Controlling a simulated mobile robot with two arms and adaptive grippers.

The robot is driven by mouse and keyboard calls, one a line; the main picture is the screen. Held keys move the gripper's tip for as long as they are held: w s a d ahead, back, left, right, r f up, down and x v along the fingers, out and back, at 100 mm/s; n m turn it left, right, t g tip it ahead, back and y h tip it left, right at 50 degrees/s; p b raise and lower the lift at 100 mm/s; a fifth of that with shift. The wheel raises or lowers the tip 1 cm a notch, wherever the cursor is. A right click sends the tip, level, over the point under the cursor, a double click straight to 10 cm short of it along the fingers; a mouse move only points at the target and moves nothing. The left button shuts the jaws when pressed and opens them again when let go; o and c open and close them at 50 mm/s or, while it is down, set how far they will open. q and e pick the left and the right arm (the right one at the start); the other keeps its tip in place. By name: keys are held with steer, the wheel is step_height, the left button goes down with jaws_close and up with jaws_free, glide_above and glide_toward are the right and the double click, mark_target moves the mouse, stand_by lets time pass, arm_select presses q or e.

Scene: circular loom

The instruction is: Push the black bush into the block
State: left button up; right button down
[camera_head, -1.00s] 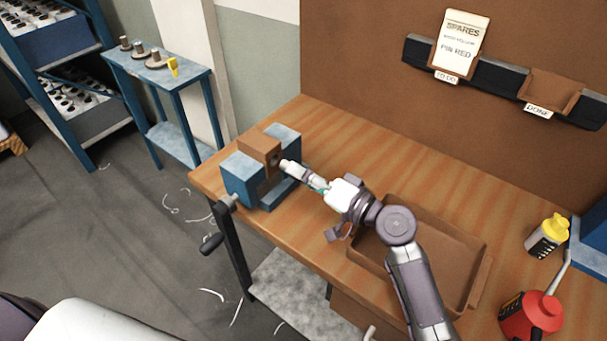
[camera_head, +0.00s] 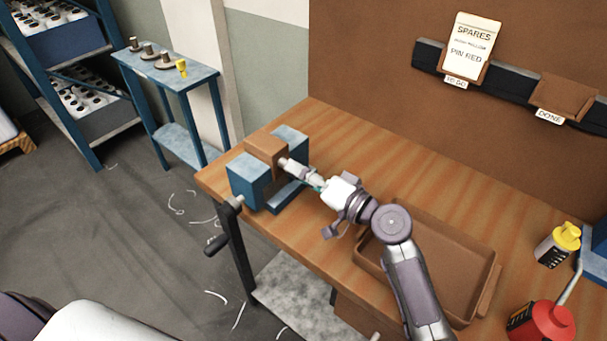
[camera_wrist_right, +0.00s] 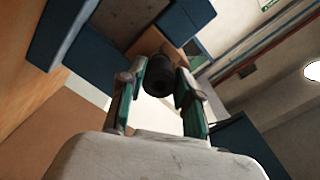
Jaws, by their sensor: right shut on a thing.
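The brown block (camera_head: 263,146) is clamped in the blue vise (camera_head: 245,180) at the left end of the bench. It also shows in the wrist view (camera_wrist_right: 152,41), beyond the fingers. My right gripper (camera_head: 294,169) reaches the block's right face from the right. It is shut on the black bush (camera_wrist_right: 159,76), which sits between the fingertips in the wrist view and points toward the block. The block's hole is covered by the gripper and bush. I cannot tell how deep the bush sits. My left gripper is not in view.
A brown tray (camera_head: 480,292) lies under my right arm. The vise's crank (camera_head: 217,244) hangs off the bench's left edge. A small blue stand (camera_head: 196,77) is beyond it.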

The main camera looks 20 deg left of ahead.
steer(key=shift+w+a, duration=0.1)
steer(key=shift+a, duration=0.2)
stand_by(0.4)
steer(key=shift+w+a+b, duration=0.25)
steer(key=shift+a+b, duration=0.15)
steer(key=shift+a, duration=0.2)
steer(key=c, duration=0.7)
jaws_free()
steer(key=v, duration=1.2)
steer(key=shift+r, duration=0.1)
